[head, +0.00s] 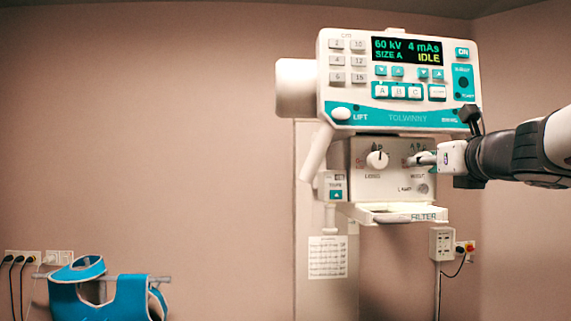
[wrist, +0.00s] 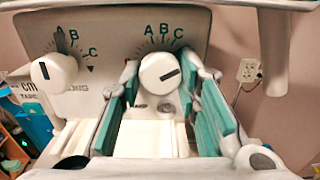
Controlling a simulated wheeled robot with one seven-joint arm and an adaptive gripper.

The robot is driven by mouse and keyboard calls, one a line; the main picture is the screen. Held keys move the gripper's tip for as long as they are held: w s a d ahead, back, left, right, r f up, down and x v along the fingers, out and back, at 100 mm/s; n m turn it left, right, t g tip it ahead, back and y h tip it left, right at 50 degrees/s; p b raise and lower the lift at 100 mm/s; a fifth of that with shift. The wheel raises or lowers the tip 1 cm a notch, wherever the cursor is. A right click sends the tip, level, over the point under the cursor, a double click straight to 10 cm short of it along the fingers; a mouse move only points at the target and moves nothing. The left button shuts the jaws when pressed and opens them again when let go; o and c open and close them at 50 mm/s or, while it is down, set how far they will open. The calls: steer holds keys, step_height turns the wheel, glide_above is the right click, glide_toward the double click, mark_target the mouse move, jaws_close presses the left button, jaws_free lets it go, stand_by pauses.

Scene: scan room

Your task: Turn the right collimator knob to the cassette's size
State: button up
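The right collimator knob (wrist: 152,66) is a white dial below the letters A, B, C in the wrist view. Its black mark points right and slightly up, away from the letters. My gripper (wrist: 160,85) is open, with one teal-padded finger on each side of this knob; small gaps seem to show. In the head view my gripper (head: 425,159) reaches the panel from the right and mostly hides the right knob. The left knob (wrist: 62,71) stands free, its mark pointing up and slightly left. The display (head: 407,50) reads SIZE A and IDLE. I see no cassette.
The collimator box (head: 359,184) hangs under the control console (head: 340,90), with a filter tray (head: 385,216) below it. A paper chart (head: 327,257) hangs below left. A wall socket box (head: 441,244) is at the right. A blue apron (head: 130,297) hangs at far left.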

steer(key=shift+n+b, duration=5.45)
steer(key=shift+n, duration=2.15)
steer(key=o, duration=1.2)
steer(key=shift+c, duration=0.2)
steer(key=shift+d, duration=0.1)
